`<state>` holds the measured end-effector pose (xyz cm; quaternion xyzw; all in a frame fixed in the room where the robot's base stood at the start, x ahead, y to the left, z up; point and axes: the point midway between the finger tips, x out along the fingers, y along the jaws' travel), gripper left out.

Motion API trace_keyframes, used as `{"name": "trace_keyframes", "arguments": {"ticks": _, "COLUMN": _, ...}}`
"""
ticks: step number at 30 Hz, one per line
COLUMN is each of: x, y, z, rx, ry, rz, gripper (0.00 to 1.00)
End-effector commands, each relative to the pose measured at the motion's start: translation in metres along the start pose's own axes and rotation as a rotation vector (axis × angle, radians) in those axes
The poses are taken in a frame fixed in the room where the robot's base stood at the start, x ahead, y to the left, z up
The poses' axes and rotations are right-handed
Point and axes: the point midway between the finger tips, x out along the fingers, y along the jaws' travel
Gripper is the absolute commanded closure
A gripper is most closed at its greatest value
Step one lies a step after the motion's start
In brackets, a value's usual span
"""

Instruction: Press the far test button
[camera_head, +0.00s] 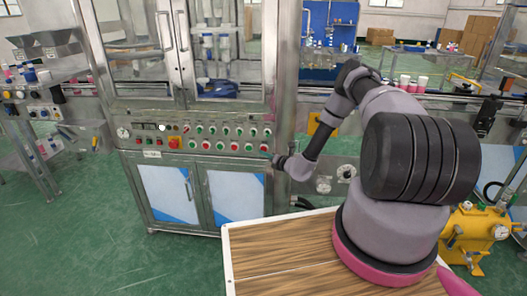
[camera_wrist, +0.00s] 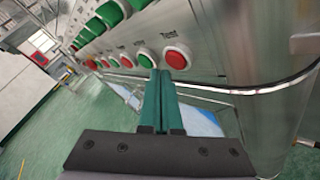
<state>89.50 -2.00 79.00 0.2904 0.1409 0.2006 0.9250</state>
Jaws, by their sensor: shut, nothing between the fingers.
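The cabinet's control panel (camera_head: 222,138) carries rows of red and green buttons. In the wrist view, a red button (camera_wrist: 176,58) under a label reading "Test" sits at the right end of its row, with a green button (camera_wrist: 146,58) to its left. My gripper (camera_wrist: 160,74) is shut and empty; its green fingers point at the panel just below these two buttons. Whether the fingertips touch the panel cannot be told. In the head view my gripper (camera_head: 273,157) is at the lower right corner of the panel, close to the right-end button.
More buttons run leftward along the panel, with large green knobs (camera_wrist: 110,14) above. Blue-and-white cabinet doors (camera_head: 235,195) lie below the panel. A wooden-topped surface (camera_head: 275,262) is in front.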

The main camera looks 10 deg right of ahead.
Motion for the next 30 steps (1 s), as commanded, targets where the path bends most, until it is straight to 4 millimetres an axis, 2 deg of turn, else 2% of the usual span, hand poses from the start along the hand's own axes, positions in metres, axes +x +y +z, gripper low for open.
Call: {"name": "trace_keyframes", "arguments": {"ticks": 30, "x": 0.0059, "y": -0.0042, "z": 0.0044, "rx": -0.001, "ry": 0.001, "rz": 0.000, "gripper": 1.00}}
